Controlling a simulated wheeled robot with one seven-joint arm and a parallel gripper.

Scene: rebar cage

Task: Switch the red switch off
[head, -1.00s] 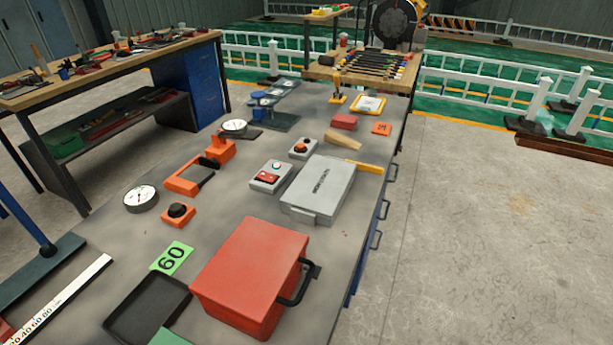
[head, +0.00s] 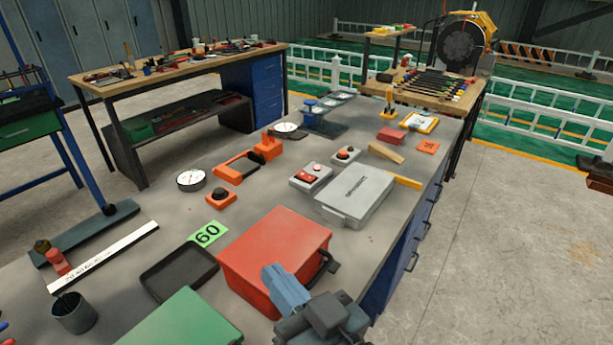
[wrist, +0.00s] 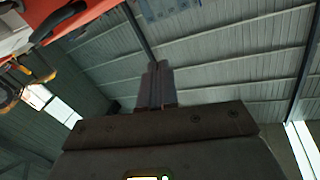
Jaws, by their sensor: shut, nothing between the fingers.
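The red switch (head: 308,176) is a red rocker on a small grey box with a pale round lamp beside it, at the middle of the bench in the head view. I cannot tell its rocker position at this size. My gripper (wrist: 157,85) is shut and empty in the wrist view, with its fingers together against the ceiling. In the head view, my arm's end shows low in the picture, over the near side of the red case (head: 275,250), well nearer than the switch. The switch is not seen in the wrist view.
Around the switch are a grey case (head: 355,197), a grey box with a round button (head: 345,155), an orange box with a black knob (head: 221,197) and an orange frame (head: 238,167). A black tray (head: 180,270) and green case (head: 190,318) lie nearer.

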